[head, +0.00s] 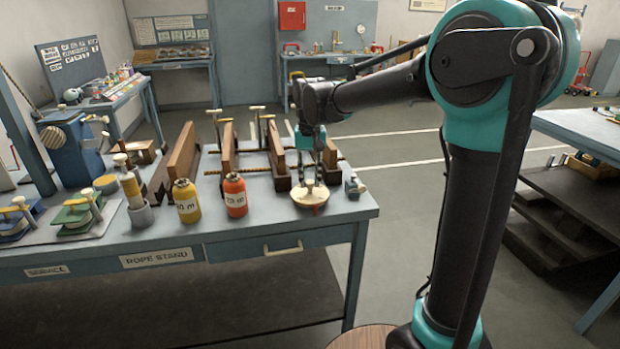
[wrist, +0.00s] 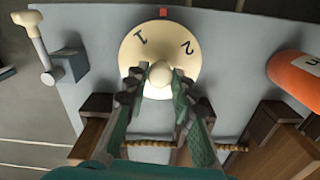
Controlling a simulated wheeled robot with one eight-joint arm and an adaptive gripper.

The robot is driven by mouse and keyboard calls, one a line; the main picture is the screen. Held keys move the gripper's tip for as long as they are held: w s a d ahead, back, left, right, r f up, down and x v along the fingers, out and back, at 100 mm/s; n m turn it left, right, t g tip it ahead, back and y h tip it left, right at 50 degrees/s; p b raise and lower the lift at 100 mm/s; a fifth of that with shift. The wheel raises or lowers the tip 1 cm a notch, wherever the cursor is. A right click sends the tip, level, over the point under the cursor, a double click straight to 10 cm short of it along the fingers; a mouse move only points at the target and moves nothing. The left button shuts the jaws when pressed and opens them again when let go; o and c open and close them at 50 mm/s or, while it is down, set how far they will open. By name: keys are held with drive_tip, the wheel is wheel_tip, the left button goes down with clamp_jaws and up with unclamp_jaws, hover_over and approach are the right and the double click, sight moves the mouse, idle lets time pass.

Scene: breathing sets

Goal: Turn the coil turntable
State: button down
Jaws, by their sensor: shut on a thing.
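The coil turntable (head: 308,197) is a cream round disc near the front right corner of the rope stand table. In the wrist view the turntable (wrist: 140,45) shows the marks 1 and 2 and a round knob (wrist: 160,74) at its middle. A small red mark (wrist: 163,12) lies on the table just past the disc's edge, between the two numbers. My gripper (head: 310,180) reaches down over the disc. In the wrist view my gripper (wrist: 160,80) has its fingers shut on the knob from both sides.
Orange (head: 235,197) and yellow (head: 186,202) bottles stand left of the turntable. Wooden boards (head: 228,150) and a rope are behind it. A small grey fitting with a cream-handled lever (wrist: 33,40) stands close by, near the table's right edge.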

sight(310, 181)
drive_tip(key=n, duration=0.5)
drive_tip(key=shift+n, duration=0.3)
drive_tip(key=n, duration=0.4)
drive_tip(key=shift+n, duration=0.4)
drive_tip(key=c, duration=1.3)
unclamp_jaws()
drive_tip(key=shift+o, duration=0.2)
wheel_tip(310, 181, up, 12)
